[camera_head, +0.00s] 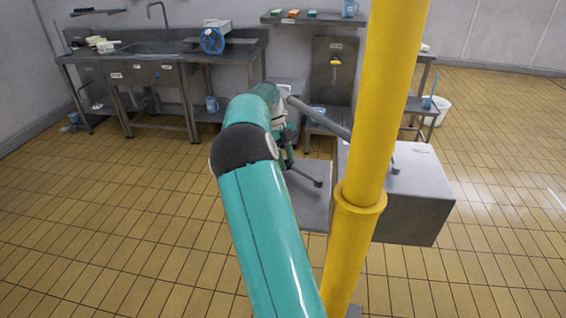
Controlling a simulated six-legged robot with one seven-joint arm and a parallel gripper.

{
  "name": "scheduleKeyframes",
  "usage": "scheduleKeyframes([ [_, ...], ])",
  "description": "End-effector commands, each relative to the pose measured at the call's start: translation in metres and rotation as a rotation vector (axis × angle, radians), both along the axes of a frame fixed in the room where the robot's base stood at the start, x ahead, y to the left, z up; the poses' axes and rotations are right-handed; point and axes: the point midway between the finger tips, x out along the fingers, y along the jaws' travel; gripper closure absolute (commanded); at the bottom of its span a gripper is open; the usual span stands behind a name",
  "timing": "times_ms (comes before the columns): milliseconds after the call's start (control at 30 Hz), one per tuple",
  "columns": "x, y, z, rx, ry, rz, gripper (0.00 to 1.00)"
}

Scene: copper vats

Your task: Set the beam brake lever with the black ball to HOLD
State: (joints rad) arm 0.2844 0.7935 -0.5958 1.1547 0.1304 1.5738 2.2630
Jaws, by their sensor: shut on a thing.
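My teal arm reaches forward from the bottom of the view. My gripper (287,148) is at its far end, small and partly hidden behind my own wrist. It is shut on the lever, but the grip itself is hard to make out. A dark lever rod (304,175) slants down to the right from beside the gripper and ends in a dark knob. A thick grey beam (322,118) runs above it, down to the right and behind the yellow post. No HOLD mark can be read, so the lever's setting cannot be told.
A yellow post (380,110) with a collar stands close in front, right of my arm. A grey metal box (405,200) is behind it. A steel sink bench (150,55) and a wall shelf (315,18) line the back. The tiled floor at left is clear.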

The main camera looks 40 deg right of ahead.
Motion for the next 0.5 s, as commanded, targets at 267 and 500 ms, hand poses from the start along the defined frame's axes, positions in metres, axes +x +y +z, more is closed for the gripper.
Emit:
scheduleKeyframes([
  [267, -0.0016, -0.008, 0.0001, 0.0, 0.003, -0.056, 1.0],
  [500, -0.0021, -0.0094, 0.0003, 0.0, 0.002, -0.061, 1.0],
])
